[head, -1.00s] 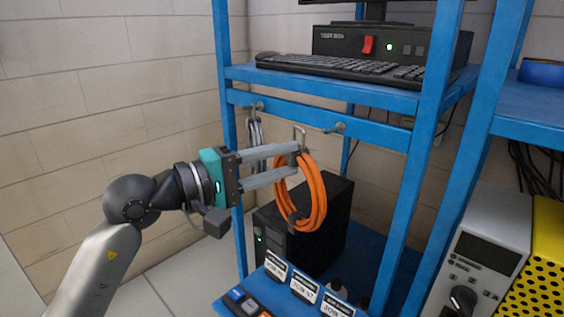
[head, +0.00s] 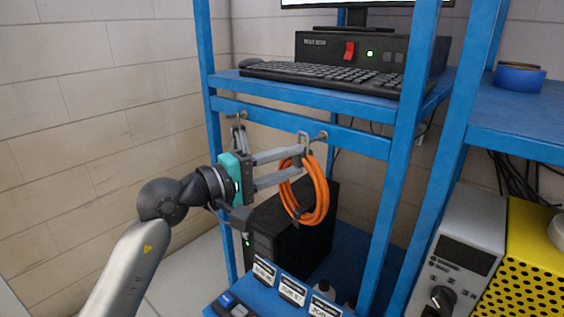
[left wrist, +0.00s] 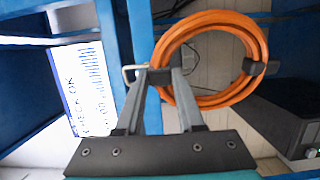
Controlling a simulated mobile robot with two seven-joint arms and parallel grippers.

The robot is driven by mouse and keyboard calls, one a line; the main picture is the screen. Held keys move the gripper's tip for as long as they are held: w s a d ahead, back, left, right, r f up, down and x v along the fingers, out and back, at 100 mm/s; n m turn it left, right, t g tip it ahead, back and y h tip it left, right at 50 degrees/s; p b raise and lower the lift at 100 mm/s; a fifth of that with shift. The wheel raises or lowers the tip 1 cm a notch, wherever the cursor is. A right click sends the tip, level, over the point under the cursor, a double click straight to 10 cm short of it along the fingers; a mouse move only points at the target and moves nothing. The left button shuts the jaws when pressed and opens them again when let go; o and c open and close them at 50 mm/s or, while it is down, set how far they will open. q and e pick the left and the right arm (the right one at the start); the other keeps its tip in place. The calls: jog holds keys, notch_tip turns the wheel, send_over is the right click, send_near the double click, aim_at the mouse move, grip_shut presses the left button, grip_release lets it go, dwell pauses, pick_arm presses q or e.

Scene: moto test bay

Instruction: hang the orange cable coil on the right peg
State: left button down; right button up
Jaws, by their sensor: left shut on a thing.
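The orange cable coil (head: 322,195) hangs from my left gripper (head: 297,166), which is shut on its dark strap at the upper part. The coil also shows in the left wrist view (left wrist: 214,101), with the strap between the fingertips (left wrist: 160,78). A metal hanging loop (head: 304,137) stands up above the strap; it also shows in the left wrist view (left wrist: 126,74). The right peg (head: 322,135) sticks out of the blue crossbar, right beside the loop in the head view. I cannot tell whether the loop is around the peg. My right gripper is out of view.
A shelf above holds a keyboard (head: 320,76) and a black test box (head: 350,51). A black computer tower (head: 270,235) and a blue labelled tray (head: 255,292) are below. A blue upright (head: 398,170) stands at right.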

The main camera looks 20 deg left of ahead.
pick_arm(q)
jog(key=shift+w+d, duration=0.25)
jog(key=shift+w, duration=0.5)
jog(key=shift+w+r, duration=0.1)
jog(key=shift+r, duration=0.1)
jog(key=shift+w+f+b, duration=0.15)
jog(key=shift+f+b, duration=0.15)
jog(key=shift+b, duration=0.3)
